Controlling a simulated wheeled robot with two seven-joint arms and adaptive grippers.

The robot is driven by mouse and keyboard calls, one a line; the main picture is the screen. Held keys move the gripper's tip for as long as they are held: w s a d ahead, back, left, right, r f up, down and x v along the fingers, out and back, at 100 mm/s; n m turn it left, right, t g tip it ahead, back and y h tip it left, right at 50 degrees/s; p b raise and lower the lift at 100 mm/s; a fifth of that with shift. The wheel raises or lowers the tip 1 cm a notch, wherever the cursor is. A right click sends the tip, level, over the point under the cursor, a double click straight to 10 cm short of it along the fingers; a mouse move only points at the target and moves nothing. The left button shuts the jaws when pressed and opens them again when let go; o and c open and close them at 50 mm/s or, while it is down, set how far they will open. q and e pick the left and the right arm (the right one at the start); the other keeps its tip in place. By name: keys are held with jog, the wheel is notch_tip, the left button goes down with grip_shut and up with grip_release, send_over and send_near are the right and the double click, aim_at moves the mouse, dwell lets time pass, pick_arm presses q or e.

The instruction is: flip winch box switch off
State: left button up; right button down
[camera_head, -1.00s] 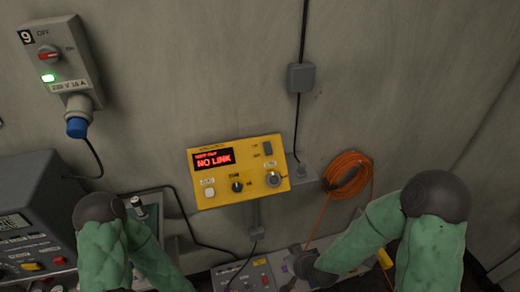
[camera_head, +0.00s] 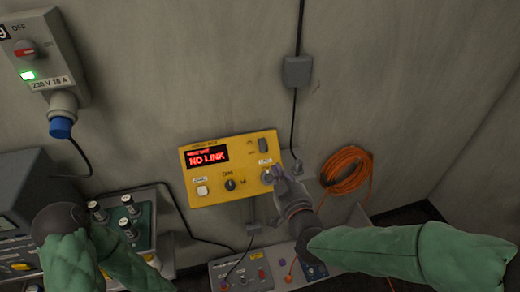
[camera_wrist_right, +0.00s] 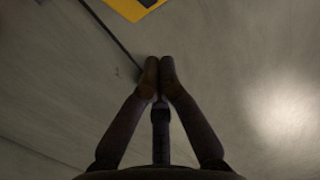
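The yellow winch box (camera_head: 215,189) is on the grey wall near the middle of the head view. Its red display (camera_head: 207,157) reads NO LINK. A dark switch (camera_head: 264,145) sits at its upper right; its position is too small to tell. A round knob (camera_head: 230,184) and a white button (camera_head: 202,190) are lower on the face. My right gripper (camera_head: 281,176) is at the box's lower right corner, below the switch; contact cannot be told. In the right wrist view its fingers (camera_wrist_right: 159,75) meet, empty, with the box's yellow edge (camera_wrist_right: 133,6) beyond.
An orange cable coil (camera_head: 346,175) hangs right of the box. A grey junction box (camera_head: 297,71) and its cable are above. A wall breaker (camera_head: 42,50) with a lit green lamp is at upper left. Consoles line the bottom; the left one has several knobs (camera_head: 125,200).

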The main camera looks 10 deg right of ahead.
jog(key=b, duration=0.1)
send_near(262, 150)
jog(key=w+r, duration=0.3)
jog(key=w, duration=0.2)
jog(key=shift+r, duration=0.4)
jog(key=shift+w+f+b, duration=0.4)
jog(key=shift+w+f, duration=0.2)
jog(key=shift+f, duration=0.35)
jog(key=shift+w+f, duration=0.45)
jog(key=shift+f+b, duration=0.2)
jog(key=shift+b, duration=0.4)
jog(key=t+b, duration=0.1)
jog(key=b, duration=0.4)
jog(key=f+t+b, duration=0.1)
jog(key=b, duration=0.4)
jog(key=shift+w+a+f, duration=0.1)
jog(key=shift+w+f, duration=0.05)
jog(key=shift+f, duration=0.15)
jog(key=shift+f, duration=0.1)
